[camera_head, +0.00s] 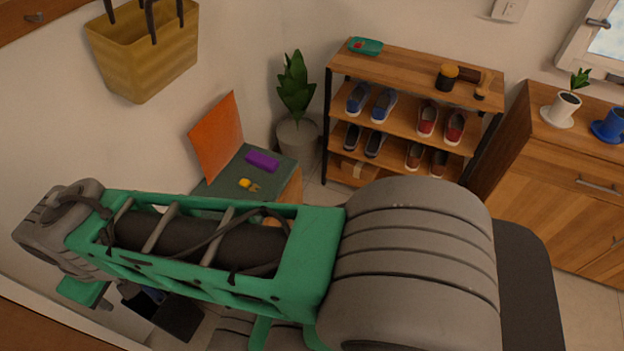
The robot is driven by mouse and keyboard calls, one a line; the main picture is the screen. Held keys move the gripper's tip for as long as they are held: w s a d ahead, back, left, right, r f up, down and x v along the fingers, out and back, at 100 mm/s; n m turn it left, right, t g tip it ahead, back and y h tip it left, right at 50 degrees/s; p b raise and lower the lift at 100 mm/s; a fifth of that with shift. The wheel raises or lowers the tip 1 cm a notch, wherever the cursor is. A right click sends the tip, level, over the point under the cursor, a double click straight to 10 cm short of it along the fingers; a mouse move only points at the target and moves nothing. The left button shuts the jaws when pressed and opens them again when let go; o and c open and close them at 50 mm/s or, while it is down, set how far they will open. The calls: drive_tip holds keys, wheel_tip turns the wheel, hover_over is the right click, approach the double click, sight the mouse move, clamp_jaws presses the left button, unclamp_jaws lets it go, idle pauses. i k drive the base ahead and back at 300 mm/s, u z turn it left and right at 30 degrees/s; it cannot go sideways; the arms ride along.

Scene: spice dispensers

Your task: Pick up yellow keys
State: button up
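A small yellow object with a tan part, which looks like the yellow keys (249,185), lies on the dark grey-green top of a low wooden cabinet (219,178). It is too small to make out single keys. A purple box-like object (262,161) lies just behind it on the same top. My green and grey arm crosses the lower part of the view and hides the front of the cabinet. I cannot make out my gripper or its fingers.
An orange panel (216,138) stands upright at the cabinet's back left. A potted plant (296,95) stands behind. A shoe rack (412,68) is at the back, a wooden sideboard (548,170) at right. A yellow bag (143,50) hangs on the left wall.

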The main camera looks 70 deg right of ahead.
sight(244, 182)
drive_tip(key=u, duration=2.3)
drive_tip(key=k, duration=1.2)
drive_tip(key=z, duration=1.55)
